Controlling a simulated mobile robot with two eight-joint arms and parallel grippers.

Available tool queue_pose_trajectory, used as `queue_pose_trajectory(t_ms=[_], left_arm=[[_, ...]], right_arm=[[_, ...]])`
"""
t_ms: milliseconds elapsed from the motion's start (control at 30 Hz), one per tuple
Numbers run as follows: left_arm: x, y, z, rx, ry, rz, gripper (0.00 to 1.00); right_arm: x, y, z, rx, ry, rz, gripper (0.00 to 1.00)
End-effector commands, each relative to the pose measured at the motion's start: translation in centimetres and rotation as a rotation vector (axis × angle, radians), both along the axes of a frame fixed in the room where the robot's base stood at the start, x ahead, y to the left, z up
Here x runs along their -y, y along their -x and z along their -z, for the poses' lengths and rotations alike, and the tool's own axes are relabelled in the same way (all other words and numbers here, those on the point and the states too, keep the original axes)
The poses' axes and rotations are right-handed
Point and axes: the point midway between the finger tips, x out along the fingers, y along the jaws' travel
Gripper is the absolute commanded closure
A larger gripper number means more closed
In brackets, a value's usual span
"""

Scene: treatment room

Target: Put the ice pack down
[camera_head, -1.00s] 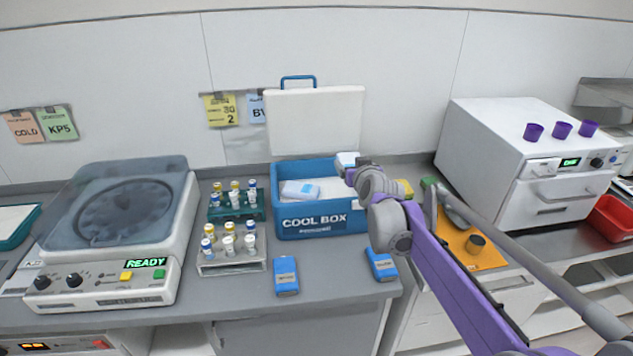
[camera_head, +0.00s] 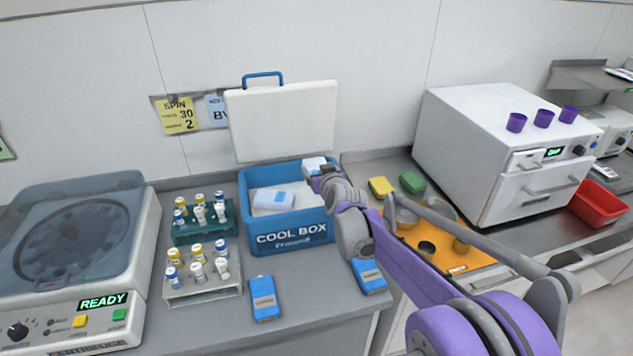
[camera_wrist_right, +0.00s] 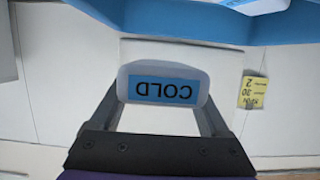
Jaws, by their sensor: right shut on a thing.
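A white ice pack (camera_wrist_right: 163,86) with a blue COLD label is clamped between the fingers of my right gripper (camera_wrist_right: 163,100) in the right wrist view. In the head view the held pack (camera_head: 314,164) is at the back right corner of the open blue cool box (camera_head: 292,239), about rim height. I cannot tell whether it touches the box. Another white and blue pack (camera_head: 273,198) lies inside the box to the left. My right gripper (camera_head: 320,172) partly hides the box's right side. My left gripper is out of view.
Two blue packs (camera_head: 264,298) (camera_head: 369,276) lie on the counter in front of the box. Vial racks (camera_head: 204,293) (camera_head: 205,234) stand left of it. The raised white lid (camera_head: 282,122) is behind. An orange mat (camera_head: 470,258) with dishes lies right.

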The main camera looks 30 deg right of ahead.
Motion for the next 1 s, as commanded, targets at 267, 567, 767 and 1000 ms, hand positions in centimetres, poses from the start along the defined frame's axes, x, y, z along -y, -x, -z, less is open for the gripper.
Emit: queue_pose_trajectory(t_ms=[267,567,767,1000], left_arm=[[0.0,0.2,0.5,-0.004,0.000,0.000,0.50],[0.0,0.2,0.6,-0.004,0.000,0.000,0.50],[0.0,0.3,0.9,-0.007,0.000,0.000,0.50],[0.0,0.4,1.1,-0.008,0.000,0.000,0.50]], right_arm=[[0.0,0.0,3.4,0.000,0.000,0.000,0.89],[0.0,0.0,3.6,0.000,-0.001,0.000,0.89],[0.0,0.0,4.2,0.000,-0.001,0.000,0.89],[0.0,0.0,4.5,0.000,-0.001,0.000,0.89]])
